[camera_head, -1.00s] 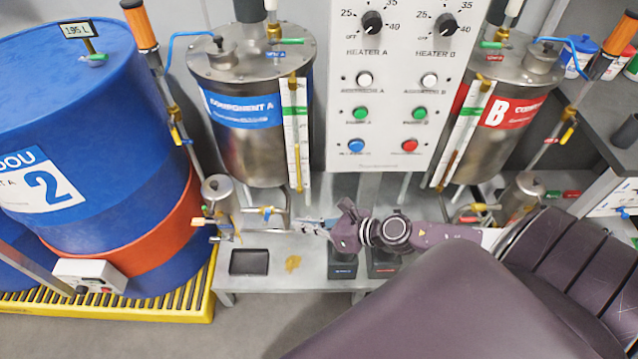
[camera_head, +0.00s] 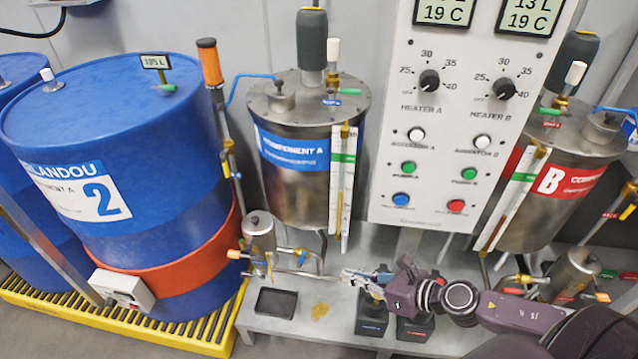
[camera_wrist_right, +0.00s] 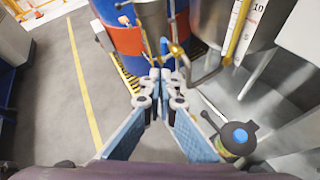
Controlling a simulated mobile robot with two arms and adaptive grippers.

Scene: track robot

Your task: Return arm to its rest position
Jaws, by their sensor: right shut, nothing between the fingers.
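My right arm (camera_head: 510,308) is dark purple and comes in from the lower right in the head view. My right gripper (camera_head: 348,274) is shut and empty. It is above the low grey bench, to the right of a small metal pump or filter unit (camera_head: 262,245) and in front of the panel's foot. In the right wrist view the gripper (camera_wrist_right: 160,88) shows its two blue-grey fingers meeting at the tips. My left gripper is not in view.
Blue drum 2 (camera_head: 150,160) stands on a yellow spill pallet (camera_head: 130,328) at left. Steel tanks A (camera_head: 300,195) and B (camera_head: 575,215) flank the control panel (camera_head: 440,165). The bench (camera_head: 345,333) holds a black tray (camera_head: 276,303), a yellowish spill (camera_head: 320,311) and two dark containers (camera_head: 371,315).

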